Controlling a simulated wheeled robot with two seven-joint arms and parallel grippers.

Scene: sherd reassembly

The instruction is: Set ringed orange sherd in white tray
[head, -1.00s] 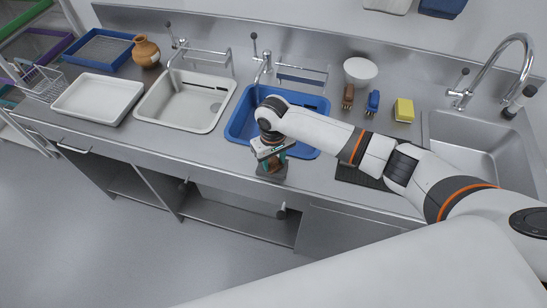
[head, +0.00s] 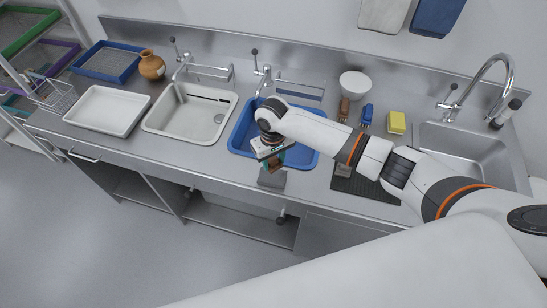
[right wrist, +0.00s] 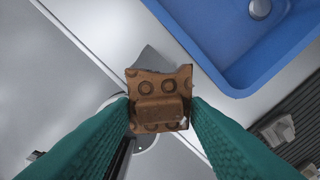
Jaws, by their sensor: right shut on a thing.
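The ringed orange sherd (right wrist: 160,84) shows in the right wrist view as a brown-orange piece with raised rings and a thick block across its middle. My right gripper (right wrist: 161,112) is shut on it with green fingers at both sides. In the head view, the right gripper (head: 273,162) holds the sherd in front of the blue basin, just above a grey block (head: 272,179) at the counter's front edge. The white tray (head: 84,122) lies on the counter at the left, far from this gripper. My left gripper is not in view.
A beige basin (head: 153,119) and the blue basin (head: 237,138) lie between the tray and my right arm. An orange jar (head: 151,66) and a blue tray (head: 80,66) stand behind the white tray. Brushes, a yellow sponge (head: 396,122) and a white bowl (head: 355,83) are at the back right.

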